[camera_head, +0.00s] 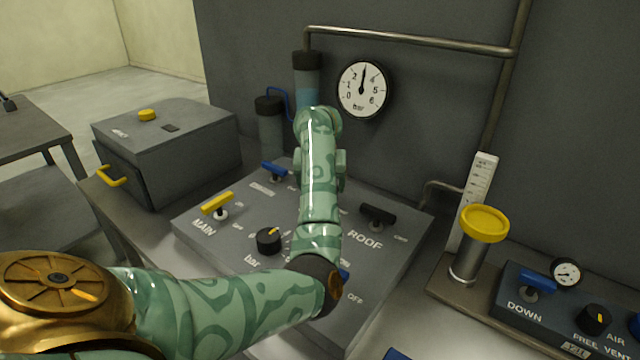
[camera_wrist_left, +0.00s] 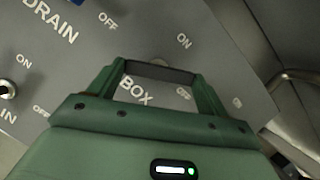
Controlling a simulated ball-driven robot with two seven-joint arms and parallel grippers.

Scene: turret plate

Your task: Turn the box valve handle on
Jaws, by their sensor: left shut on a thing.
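The box valve handle (camera_wrist_left: 160,73) is a dark bar in the left wrist view, just above the BOX label on the grey turret plate (camera_wrist_left: 220,60). It spans between the two green fingers of my left gripper (camera_wrist_left: 155,80), which is shut on it. One ON mark lies above it to the right and an OFF mark below it to the right. I cannot tell exactly which mark the handle points at. In the head view my left forearm covers the box valve and the gripper; the plate (camera_head: 210,255) shows around it.
Nearby on the plate are a yellow MAIN handle (camera_head: 217,203), a black ROOF handle (camera_head: 378,215), a blue handle (camera_head: 274,170) and a black knob (camera_head: 268,241). A round gauge (camera_head: 362,90) hangs behind. A yellow-capped cylinder (camera_head: 484,223) stands at right.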

